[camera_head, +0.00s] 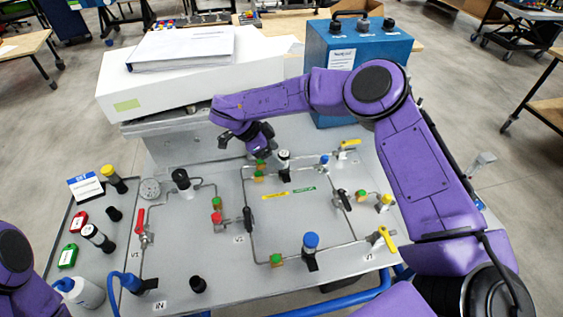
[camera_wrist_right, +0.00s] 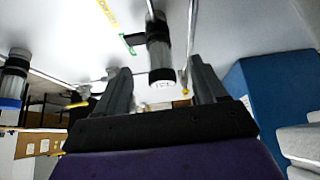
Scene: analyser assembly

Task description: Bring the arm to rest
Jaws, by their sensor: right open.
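My right arm (camera_head: 385,110) reaches in from the right, and its right gripper (camera_head: 262,149) hangs above the back middle of the grey panel (camera_head: 195,252). In the right wrist view the gripper (camera_wrist_right: 160,76) is open, its two grey fingers well apart. A clear cylinder with black ends (camera_wrist_right: 161,62) shows between and beyond the fingers; I see no contact. It looks like the black and white fitting (camera_head: 284,160) just right of the gripper in the head view. My left arm (camera_head: 18,270) shows only in the lower left corner; its gripper is out of the picture.
The panel carries thin pipes, a red-handled valve (camera_head: 140,220), a yellow-handled valve (camera_head: 386,238) and a blue-capped fitting (camera_head: 311,245). A white box with papers (camera_head: 150,92) and a blue box (camera_head: 358,48) stand behind. A tray at left holds red and green tags and a bottle (camera_head: 80,292).

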